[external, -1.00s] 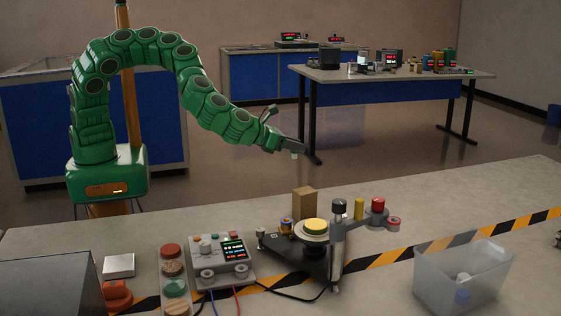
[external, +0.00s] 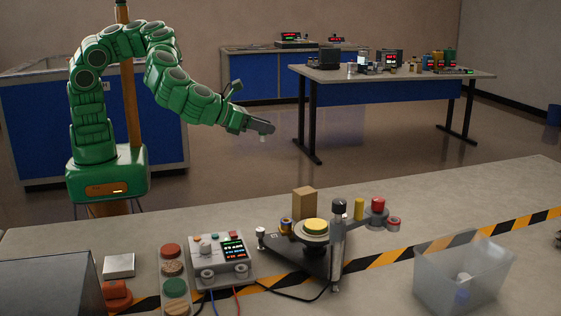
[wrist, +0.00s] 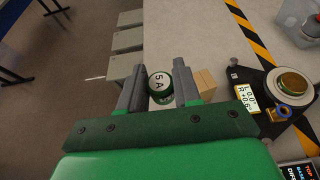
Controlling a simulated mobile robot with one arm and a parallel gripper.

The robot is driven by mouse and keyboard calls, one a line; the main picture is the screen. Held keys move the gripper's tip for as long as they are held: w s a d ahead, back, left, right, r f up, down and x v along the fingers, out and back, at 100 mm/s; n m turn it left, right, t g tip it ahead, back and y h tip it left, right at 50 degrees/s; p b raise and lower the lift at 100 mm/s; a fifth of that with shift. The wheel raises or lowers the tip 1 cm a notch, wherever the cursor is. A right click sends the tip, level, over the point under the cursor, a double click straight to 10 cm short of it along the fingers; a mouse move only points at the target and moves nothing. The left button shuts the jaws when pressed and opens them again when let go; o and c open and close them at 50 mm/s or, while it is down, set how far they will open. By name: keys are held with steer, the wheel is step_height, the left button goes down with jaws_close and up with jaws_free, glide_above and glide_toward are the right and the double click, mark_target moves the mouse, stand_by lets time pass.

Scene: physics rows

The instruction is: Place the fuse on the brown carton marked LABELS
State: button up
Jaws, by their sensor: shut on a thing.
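The fuse (wrist: 160,84) is a short dark green cylinder with a white end marked "5 A". It sits between the two grey fingers of my gripper (wrist: 158,78) in the wrist view. In the external view my gripper (external: 266,130) is in the air behind the table, with a small pale tip of the fuse (external: 263,139) below it. A plain brown carton (external: 305,202) stands on the table, lower and to the right of my gripper. It shows in the wrist view (wrist: 205,83) just right of the right finger. No LABELS marking is readable on it.
A black three-armed stand (external: 300,253) with a yellow-topped disc is in front of the carton. A grey meter box (external: 220,262) with cables is left of it. A clear bin (external: 463,280) stands at the right.

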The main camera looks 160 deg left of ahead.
steer(key=shift+w+a+f, duration=2.1)
steer(key=shift+a+f, duration=0.1)
steer(key=shift+a, duration=0.15)
steer(key=shift+w+a+f, duration=2.05)
steer(key=shift+a+f, duration=0.15)
steer(key=shift+a, duration=0.1)
steer(key=shift+f, duration=0.1)
steer(key=shift+w+a+f, duration=0.15)
steer(key=shift+a+f, duration=0.15)
steer(key=shift+f, duration=1.5)
steer(key=shift+f, duration=0.1)
steer(key=o, duration=1)
steer(key=shift+o, duration=0.2)
steer(key=shift+d, duration=0.1)
